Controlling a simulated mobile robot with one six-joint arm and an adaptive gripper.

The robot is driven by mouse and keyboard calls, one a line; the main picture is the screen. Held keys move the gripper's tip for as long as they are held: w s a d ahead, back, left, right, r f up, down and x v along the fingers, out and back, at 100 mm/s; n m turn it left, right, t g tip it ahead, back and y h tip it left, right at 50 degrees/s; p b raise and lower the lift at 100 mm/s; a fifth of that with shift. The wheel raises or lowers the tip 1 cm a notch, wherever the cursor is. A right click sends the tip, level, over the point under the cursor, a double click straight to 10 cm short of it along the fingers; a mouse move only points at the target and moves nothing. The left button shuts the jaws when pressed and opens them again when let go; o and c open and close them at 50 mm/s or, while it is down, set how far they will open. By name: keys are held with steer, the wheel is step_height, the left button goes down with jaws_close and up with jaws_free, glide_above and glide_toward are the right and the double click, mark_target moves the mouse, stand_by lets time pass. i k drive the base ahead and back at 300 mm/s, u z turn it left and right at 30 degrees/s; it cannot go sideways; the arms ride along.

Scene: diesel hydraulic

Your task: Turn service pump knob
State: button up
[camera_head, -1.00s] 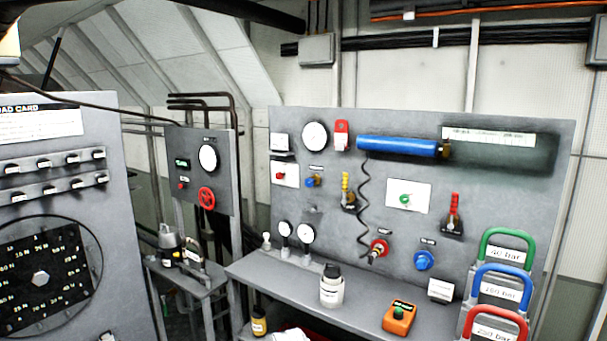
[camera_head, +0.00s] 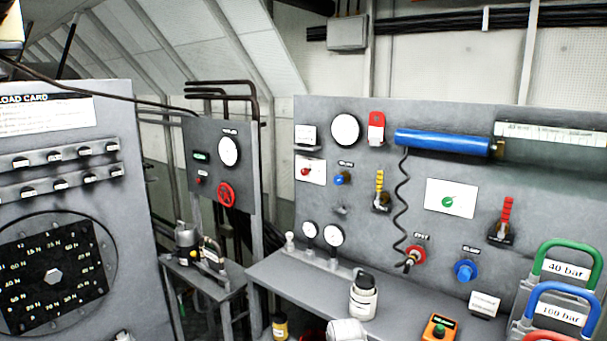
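I cannot read which control is the service pump knob. The grey panel (camera_head: 440,155) carries a red knob (camera_head: 305,172) on a white plate, a green knob (camera_head: 447,202) on a larger white plate, a small blue knob (camera_head: 341,179), a larger blue knob (camera_head: 464,270) lower right, and a red round fitting (camera_head: 415,255) with a black coiled hose. A smaller panel (camera_head: 205,165) to the left has a red handwheel (camera_head: 226,194), a gauge (camera_head: 229,151) and a green display (camera_head: 200,156).
A grey bench (camera_head: 290,285) under the panel holds a white jar (camera_head: 363,297) and an orange box (camera_head: 438,327) with a green button. Coloured hoops (camera_head: 568,255) stand at right. A load-card cabinet (camera_head: 120,220) fills the left. A small side table (camera_head: 205,275) holds a pump-like device.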

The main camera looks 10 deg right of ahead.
mark_target(305, 172)
steer(key=u, duration=0.05)
steer(key=k, duration=0.65)
steer(key=u, duration=0.5)
steer(key=i, duration=1.8)
steer(key=z, duration=0.3)
